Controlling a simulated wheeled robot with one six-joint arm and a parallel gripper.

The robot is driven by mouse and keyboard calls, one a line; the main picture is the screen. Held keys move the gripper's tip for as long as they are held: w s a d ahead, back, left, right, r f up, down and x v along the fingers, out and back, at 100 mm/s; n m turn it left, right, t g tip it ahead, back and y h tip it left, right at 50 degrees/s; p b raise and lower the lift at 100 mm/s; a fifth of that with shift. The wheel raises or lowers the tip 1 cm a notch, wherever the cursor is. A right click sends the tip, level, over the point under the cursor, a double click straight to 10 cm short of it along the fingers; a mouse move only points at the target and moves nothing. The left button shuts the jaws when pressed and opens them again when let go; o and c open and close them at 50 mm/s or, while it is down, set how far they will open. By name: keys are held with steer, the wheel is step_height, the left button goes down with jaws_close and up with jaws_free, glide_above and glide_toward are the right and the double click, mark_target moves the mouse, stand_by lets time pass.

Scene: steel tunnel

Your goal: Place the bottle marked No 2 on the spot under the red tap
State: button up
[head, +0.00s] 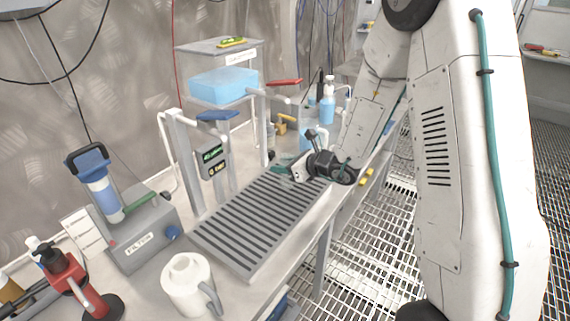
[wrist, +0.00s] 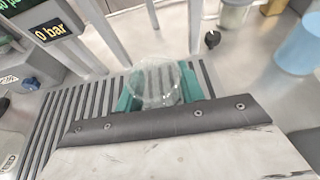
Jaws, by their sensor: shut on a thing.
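My gripper (head: 287,168) is low over the far end of the slatted drip tray (head: 245,235). Its teal fingers in the wrist view (wrist: 150,92) are shut on a clear, see-through bottle (wrist: 155,78). The bottle looks roughly upright, with the tray slats visible through it. No number shows on it, and I cannot tell whether it touches the tray. In the head view it is barely distinguishable beside the gripper. The red tap handle (head: 285,82) stands above and behind the tray's far end. The spot under it cannot be made out.
A blue-handled tap (head: 217,115) and a gauge post (head: 213,160) stand along the tray's back. A yellow-handled tap (head: 286,118) and blue pump bottle (head: 327,104) are beyond the gripper. A white jug (head: 187,285) and filter unit (head: 140,235) stand at the near end.

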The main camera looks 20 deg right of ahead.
steer(key=o, duration=1.1)
steer(key=shift+f, duration=0.1)
